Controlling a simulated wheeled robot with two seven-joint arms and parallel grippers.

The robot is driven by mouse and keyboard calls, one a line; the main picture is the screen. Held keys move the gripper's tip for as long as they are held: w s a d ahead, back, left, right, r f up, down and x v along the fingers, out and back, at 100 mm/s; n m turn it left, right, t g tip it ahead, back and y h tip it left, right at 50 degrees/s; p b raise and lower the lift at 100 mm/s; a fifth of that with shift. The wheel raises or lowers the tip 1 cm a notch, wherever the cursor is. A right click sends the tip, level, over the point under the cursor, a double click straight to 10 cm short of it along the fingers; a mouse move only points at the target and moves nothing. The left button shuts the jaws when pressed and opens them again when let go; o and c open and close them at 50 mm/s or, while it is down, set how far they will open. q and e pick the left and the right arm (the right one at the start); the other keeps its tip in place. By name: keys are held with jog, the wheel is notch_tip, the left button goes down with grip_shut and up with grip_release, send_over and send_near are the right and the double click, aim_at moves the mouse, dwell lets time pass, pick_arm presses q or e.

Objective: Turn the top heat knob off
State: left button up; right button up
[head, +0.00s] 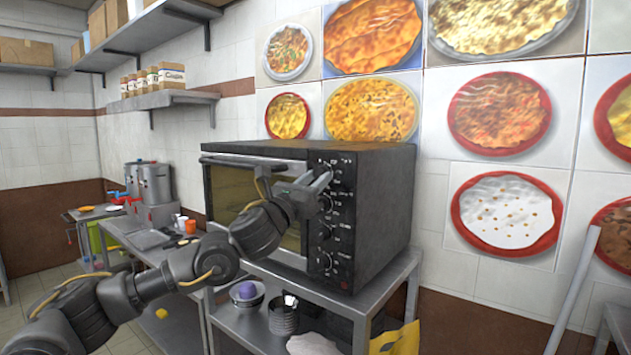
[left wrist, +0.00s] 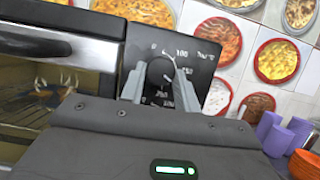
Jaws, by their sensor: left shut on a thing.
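A black oven (head: 375,210) stands on a metal table, with a column of several knobs on its front panel (head: 333,255). My left gripper (head: 324,177) reaches across the oven front to the top of that column. In the left wrist view, the top heat knob (left wrist: 160,71) is round and black with a dial scale of numbers around it. The left gripper's fingers (left wrist: 160,88) stand on either side of the knob and are shut on it. In the head view the top knob is mostly hidden by the gripper. My right gripper is not in view.
The oven's glass door (head: 235,195) is left of the panel, behind my left arm. Bowls (head: 246,292) sit on the shelf below. A metal counter at left holds stockpots (head: 155,182). The wall right of the oven carries food pictures (head: 500,112).

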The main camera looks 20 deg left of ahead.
pick_arm(q)
jog(key=shift+f+n+b, duration=0.1)
jog(key=shift+n+b, duration=0.2)
jog(key=shift+b, duration=0.05)
jog(key=n+y, duration=0.2)
jog(key=n, duration=0.4)
jog(key=r+n+g+y+b, duration=0.1)
jog(key=n+y, duration=0.2)
jog(key=n, duration=0.3)
jog(key=d+n+g+y, duration=0.1)
jog(key=n+y, duration=0.2)
jog(key=n, duration=0.4)
jog(key=shift+s+r, duration=0.2)
jog(key=n+p, duration=0.2)
jog(key=n+g+p, duration=0.1)
jog(key=p, duration=0.1)
jog(key=n+g+p, duration=0.1)
jog(key=n+p, duration=0.1)
jog(key=shift+r+n, duration=0.3)
jog(key=shift+r, duration=0.05)
jog(key=shift+f+n+g+h+p, duration=0.1)
jog(key=shift+n+g+h+p, duration=0.35)
jog(key=shift+n+p, duration=1)
jog(key=shift+m+p, duration=0.25)
jog(key=shift+p, duration=0.1)
